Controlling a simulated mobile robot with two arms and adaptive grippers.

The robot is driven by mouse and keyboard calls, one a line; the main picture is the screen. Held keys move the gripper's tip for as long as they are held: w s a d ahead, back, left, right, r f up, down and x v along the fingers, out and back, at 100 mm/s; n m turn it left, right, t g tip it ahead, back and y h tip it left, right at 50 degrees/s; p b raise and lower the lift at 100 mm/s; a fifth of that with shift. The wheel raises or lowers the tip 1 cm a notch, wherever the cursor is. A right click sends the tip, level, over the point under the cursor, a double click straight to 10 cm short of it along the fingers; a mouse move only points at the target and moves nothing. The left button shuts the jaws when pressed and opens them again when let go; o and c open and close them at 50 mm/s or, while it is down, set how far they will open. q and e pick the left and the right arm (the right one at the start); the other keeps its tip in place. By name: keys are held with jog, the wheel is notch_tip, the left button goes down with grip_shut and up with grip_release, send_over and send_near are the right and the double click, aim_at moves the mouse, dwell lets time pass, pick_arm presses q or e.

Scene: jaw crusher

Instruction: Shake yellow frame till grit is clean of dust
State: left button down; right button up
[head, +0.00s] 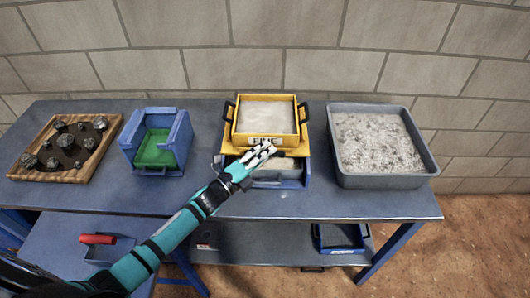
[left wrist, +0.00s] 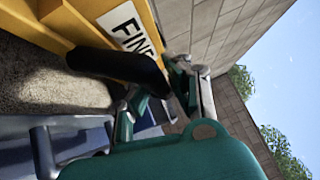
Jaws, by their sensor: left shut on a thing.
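The yellow frame (head: 239,138) with a "FINE" label stands over a blue tray (head: 296,184) and holds a level pale grey layer (head: 266,114). My left gripper (head: 266,151) is at its front, just below the label. In the left wrist view the gripper (left wrist: 160,92) is shut on the black front handle (left wrist: 118,68) of the yellow frame (left wrist: 90,18). Grey grit (left wrist: 35,80) shows below the frame there. Dust on the pale layer cannot be told apart. My right gripper is not in view.
A grey tray (head: 431,165) of pale gravel stands close on the right. A blue bin with a green inside (head: 155,150) and a wooden tray (head: 30,176) of dark rocks stand left. A blue crate (head: 341,238) is on the lower shelf. A red-handled tool (head: 98,239) lies lower left.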

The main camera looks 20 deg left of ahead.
pick_arm(q)
jog(key=shift+s+f, duration=0.15)
jog(key=s, duration=0.2)
jog(key=s+d+p, duration=0.1)
jog(key=s, duration=0.2)
jog(key=shift+d+f, duration=0.1)
jog(key=shift+d, duration=0.1)
jog(key=c, duration=1.2)
grip_release()
jog(key=shift+c, duration=0.2)
jog(key=shift+s, duration=0.1)
jog(key=v, duration=1.2)
